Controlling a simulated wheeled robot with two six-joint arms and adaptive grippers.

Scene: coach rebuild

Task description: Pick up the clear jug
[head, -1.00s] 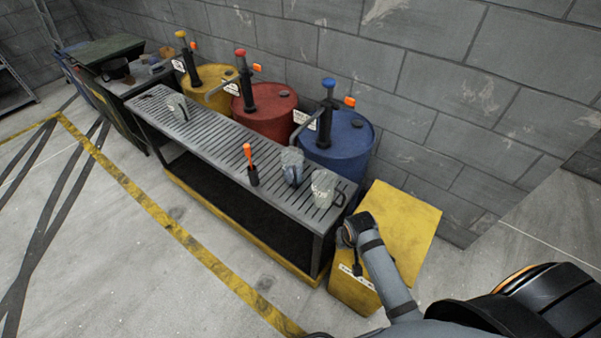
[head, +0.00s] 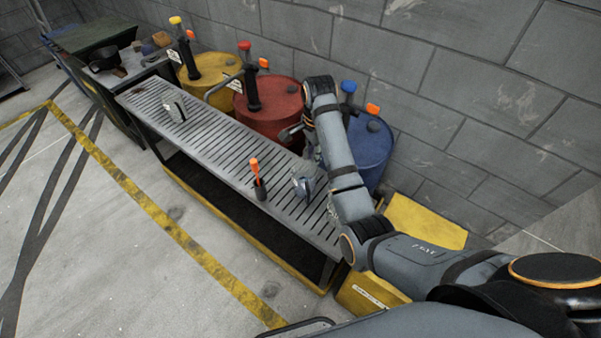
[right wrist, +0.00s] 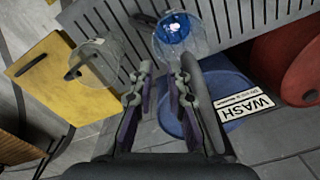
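A clear jug with a dark handle (right wrist: 95,62) stands near the bench's end in the right wrist view. In the head view my right arm hides it. A second jug, with blue showing in it (head: 302,187), stands beside it on the bench and also shows at the top of the right wrist view (right wrist: 178,35). A third jug (head: 174,107) stands at the bench's far left. My right gripper (right wrist: 166,65) is open and empty, its fingertips pointing toward the two near jugs, apart from both as far as I can tell. My left gripper is out of view.
The slatted bench (head: 215,155) runs along yellow (head: 207,70), red (head: 275,110) and blue (head: 372,155) drums with upright pumps. An orange-handled tool (head: 257,178) stands on its front edge. A yellow box (head: 425,222) is at the right end. The floor in front is clear.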

